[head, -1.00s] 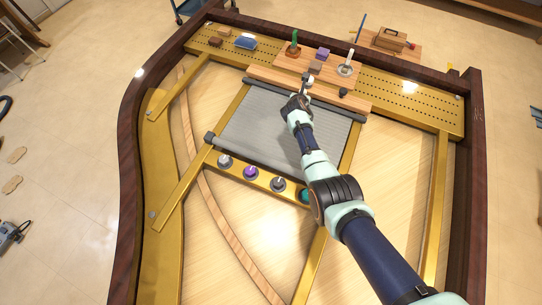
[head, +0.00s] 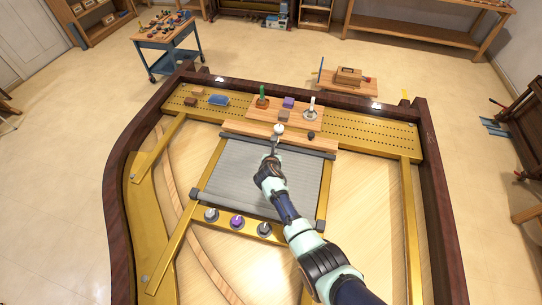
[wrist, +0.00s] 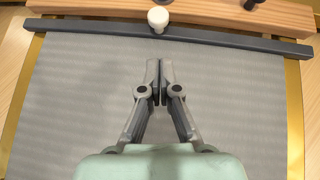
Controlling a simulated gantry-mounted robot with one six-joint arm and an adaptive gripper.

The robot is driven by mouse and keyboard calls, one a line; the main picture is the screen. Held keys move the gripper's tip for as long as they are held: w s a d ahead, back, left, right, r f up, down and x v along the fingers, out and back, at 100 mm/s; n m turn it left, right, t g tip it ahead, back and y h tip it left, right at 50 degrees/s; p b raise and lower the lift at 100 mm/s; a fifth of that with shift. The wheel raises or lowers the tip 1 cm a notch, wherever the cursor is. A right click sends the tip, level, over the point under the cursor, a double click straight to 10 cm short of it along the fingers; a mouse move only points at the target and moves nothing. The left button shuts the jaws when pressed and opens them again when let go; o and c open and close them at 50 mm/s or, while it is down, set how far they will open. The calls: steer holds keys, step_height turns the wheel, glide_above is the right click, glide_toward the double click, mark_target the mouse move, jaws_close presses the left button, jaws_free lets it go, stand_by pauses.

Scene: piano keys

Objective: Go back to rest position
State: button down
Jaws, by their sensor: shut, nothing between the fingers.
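My gripper (head: 273,150) is shut and empty, over the far part of the grey ribbed panel (head: 240,172) in the head view. In the wrist view my gripper (wrist: 159,84) shows its two fingertips together above the same panel (wrist: 80,110). A white round knob (wrist: 158,17) is just beyond the fingertips, apart from them. That white knob also shows in the head view (head: 279,128), by the wooden board (head: 240,128).
The board holds a green-handled tool (head: 262,100), a purple block (head: 289,102), a white-handled piece (head: 311,108) and a dark knob (head: 311,135). Several knobs, one purple (head: 237,222), line the panel's near edge. A dark wooden rim (head: 300,92) encloses the frame. A tool cart (head: 168,42) stands behind.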

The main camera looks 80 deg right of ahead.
steer(key=p+v, duration=0.1)
steer(key=v, duration=0.4)
steer(key=shift+a, duration=0.15)
steer(key=w+a+r+m+t+y+p, duration=0.1)
steer(key=w+a+r+m+t+p, duration=0.2)
steer(key=w+a+r, duration=0.55)
steer(key=w+a+r+m+t+y+p, duration=0.15)
steer(key=w+a+r+m, duration=0.35)
steer(key=a, duration=0.6)
steer(key=w+a+r+m+t+y+p, duration=0.1)
steer(key=w+a+r+m+t+p, duration=0.2)
steer(key=w+a+r, duration=0.5)
steer(key=s+a+r+m+t+y, duration=0.1)
steer(key=s+a+r+m+y, duration=0.1)
steer(key=a+r, duration=0.3)
steer(key=s+a+r+m+t+y+p, duration=0.1)
steer(key=a+r, duration=0.4)
steer(key=a, duration=0.8)
steer(key=s+a+r+m+t+y, duration=0.2)
steer(key=s+a+r+m+y, duration=0.2)
steer(key=a, duration=0.5)
steer(key=shift+r+m+p, duration=0.3)
steer(key=shift+r+m, duration=0.2)
steer(key=shift+r, duration=0.05)
steer(key=shift+s+y, duration=0.1)
steer(key=shift+y, duration=0.15)
